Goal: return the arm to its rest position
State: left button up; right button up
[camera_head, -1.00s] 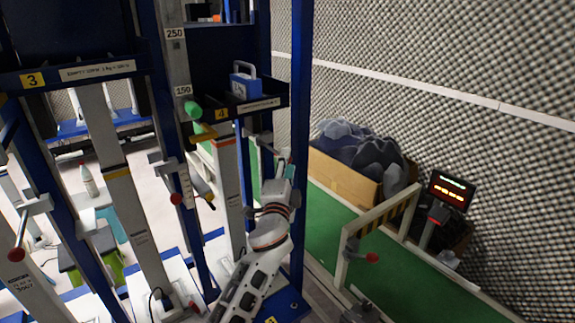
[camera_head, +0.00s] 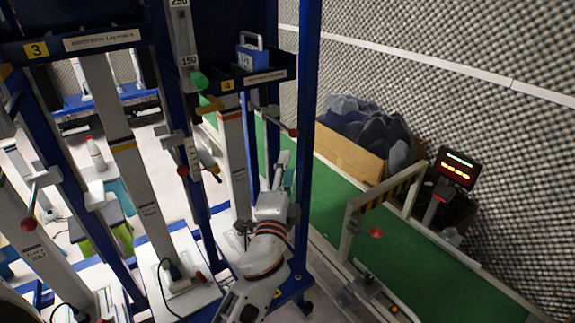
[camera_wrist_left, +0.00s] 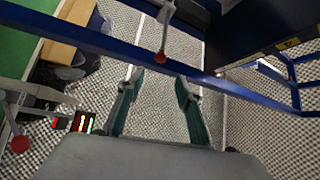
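My left arm reaches up from the lower middle of the head view, white with dark bands. Its gripper (camera_head: 284,170) is small there, close to the blue rack post, and its fingers are hard to make out. In the left wrist view the gripper (camera_wrist_left: 158,78) shows two teal-padded fingers spread apart. Nothing is between them; the textured foam wall lies beyond. My right arm and gripper are not in view.
A blue rack post (camera_head: 306,130) stands close beside my left arm. Red-knobbed levers (camera_head: 183,171) stick out nearby. A blue box (camera_head: 251,59) sits on the shelf. Right of the rack are a green belt (camera_head: 335,208), a cardboard box (camera_head: 352,152) and a lit display (camera_head: 456,168).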

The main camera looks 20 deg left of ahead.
pick_arm(q)
jog(key=s+f+n+g+h, duration=0.25)
jog(key=s+f, duration=0.65)
jog(key=f, duration=0.5)
jog(key=s+f+n+g+h, duration=0.2)
jog(key=s+f+n+g, duration=0.2)
jog(key=s+f, duration=0.75)
jog(key=s+f+n+g, duration=0.2)
jog(key=s+f+n, duration=0.1)
jog(key=s+f, duration=0.5)
notch_tip(320, 180, down, 3)
jog(key=shift+s+a+g+h, duration=0.2)
jog(key=shift+a+g+h, duration=0.15)
jog(key=shift+a+h, duration=0.1)
